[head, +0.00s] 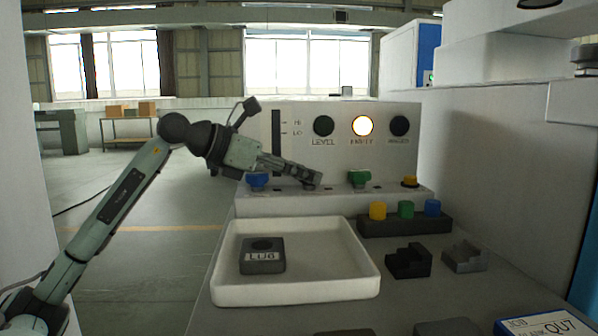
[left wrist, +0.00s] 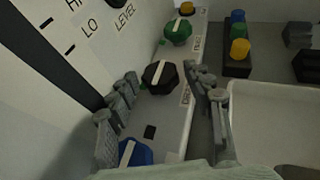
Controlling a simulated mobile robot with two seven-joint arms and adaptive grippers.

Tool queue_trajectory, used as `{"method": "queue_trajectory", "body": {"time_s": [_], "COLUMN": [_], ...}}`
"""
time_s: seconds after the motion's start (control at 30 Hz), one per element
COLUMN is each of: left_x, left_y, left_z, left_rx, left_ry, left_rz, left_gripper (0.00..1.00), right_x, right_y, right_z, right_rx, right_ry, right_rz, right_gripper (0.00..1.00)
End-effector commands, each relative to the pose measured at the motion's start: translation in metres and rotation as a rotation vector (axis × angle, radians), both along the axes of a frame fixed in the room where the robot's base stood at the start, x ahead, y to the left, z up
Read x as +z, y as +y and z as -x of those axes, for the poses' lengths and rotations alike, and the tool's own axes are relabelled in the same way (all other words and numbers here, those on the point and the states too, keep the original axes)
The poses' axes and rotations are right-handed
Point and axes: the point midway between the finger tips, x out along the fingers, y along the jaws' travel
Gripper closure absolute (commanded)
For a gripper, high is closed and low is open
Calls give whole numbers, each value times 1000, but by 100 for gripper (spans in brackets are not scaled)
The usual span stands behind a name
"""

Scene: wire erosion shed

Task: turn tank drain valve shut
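A row of valve knobs stands on the white ledge below the panel: blue (head: 258,180), black (left wrist: 160,77), green (head: 359,178) and yellow (head: 410,181). My left gripper (head: 309,178) reaches over the ledge and mostly hides the black knob in the head view. In the left wrist view my left gripper (left wrist: 163,80) is open, with the black knob between its fingertips; I cannot tell whether they touch it. The black knob has a pale stripe across its top. My right gripper is not in view.
The panel (head: 290,118) has LEVEL, EMPTY and PURGED lamps; the middle one (head: 362,126) is lit. In front are a white tray (head: 300,294) holding a LUG block (head: 262,262), a dark rack (head: 400,225) of coloured pegs, and two step-shaped blocks (head: 409,261).

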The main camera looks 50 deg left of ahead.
Motion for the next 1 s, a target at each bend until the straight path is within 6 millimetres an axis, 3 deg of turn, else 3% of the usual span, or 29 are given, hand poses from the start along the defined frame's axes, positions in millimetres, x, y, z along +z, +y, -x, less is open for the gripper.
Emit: {"method": "queue_trajectory", "body": {"time_s": [0.43,0.8,1.0], "left_x": [4,24,30], "left_y": [2,17,21], "left_z": [6,53,69], "left_rx": [2,3,1], "left_ry": [-3,-3,-1], "left_rz": [1,1,1], "left_gripper": [42,42,42], "right_x": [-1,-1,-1], "right_y": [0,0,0], "right_z": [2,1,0], "right_rx": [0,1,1], "right_ry": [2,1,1], "right_rz": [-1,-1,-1], "right_gripper": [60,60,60]}}
